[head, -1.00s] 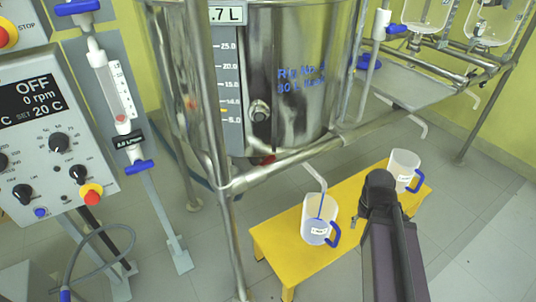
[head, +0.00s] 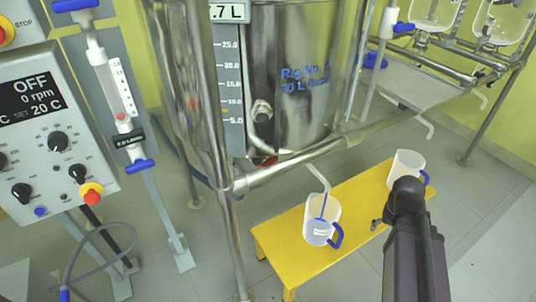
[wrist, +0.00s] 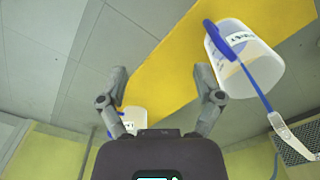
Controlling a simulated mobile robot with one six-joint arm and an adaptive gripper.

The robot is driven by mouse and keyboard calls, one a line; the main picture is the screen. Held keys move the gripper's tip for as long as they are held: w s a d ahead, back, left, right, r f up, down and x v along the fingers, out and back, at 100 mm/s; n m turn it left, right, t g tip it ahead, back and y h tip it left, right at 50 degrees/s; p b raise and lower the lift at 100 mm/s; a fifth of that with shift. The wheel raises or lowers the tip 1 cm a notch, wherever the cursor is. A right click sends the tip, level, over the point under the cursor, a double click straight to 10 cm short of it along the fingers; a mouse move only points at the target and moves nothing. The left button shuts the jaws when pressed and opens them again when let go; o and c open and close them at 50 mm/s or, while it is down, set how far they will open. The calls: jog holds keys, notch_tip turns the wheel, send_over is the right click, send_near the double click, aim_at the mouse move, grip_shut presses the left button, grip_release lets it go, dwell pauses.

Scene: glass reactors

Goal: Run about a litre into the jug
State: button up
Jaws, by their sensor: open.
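A clear jug with a blue handle (head: 320,228) stands on the yellow bench under a pale spout (head: 318,176). A thin blue stream runs from the spout into it; the liquid level is hard to read. In the wrist view this jug (wrist: 252,72) is at the upper right, with the stream and spout end (wrist: 292,136) below. A second jug with a blue handle (head: 405,166) stands at the bench's far right end, partly behind my arm. My gripper (wrist: 160,84) is open and empty above the bench, between the jugs. In the head view my arm hides most of it.
The steel vessel (head: 290,90) with a level scale stands behind a metal frame. The control panel (head: 50,130) reads OFF, 0 rpm, 20 C. A flow meter (head: 122,95) stands beside it. The yellow bench (head: 282,236) has bare room between the jugs. Floor in front is clear.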

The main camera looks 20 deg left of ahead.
jog(key=w+a+r+n+t+y, duration=0.2)
jog(key=a+r+n+t+y, duration=0.1)
jog(key=a, duration=0.7)
jog(key=w+a+r+n+t+y+b, duration=0.1)
jog(key=w+a+r+n+t+y, duration=0.1)
jog(key=a, duration=0.9)
jog(key=w+a+r+n+t+y, duration=0.3)
jog(key=w+a+r+n+y, duration=0.1)
jog(key=a, duration=0.6)
jog(key=shift+w+a+r+t+y+b, duration=0.3)
jog(key=shift+a+r+y+b, duration=0.1)
jog(key=shift+y, duration=0.2)
jog(key=shift+f, duration=0.1)
jog(key=b+x, duration=0.5)
jog(key=x, duration=0.8)
jog(key=shift+w+a+f, duration=0.1)
jog(key=shift+a+f, duration=0.1)
jog(key=shift+a, duration=0.1)
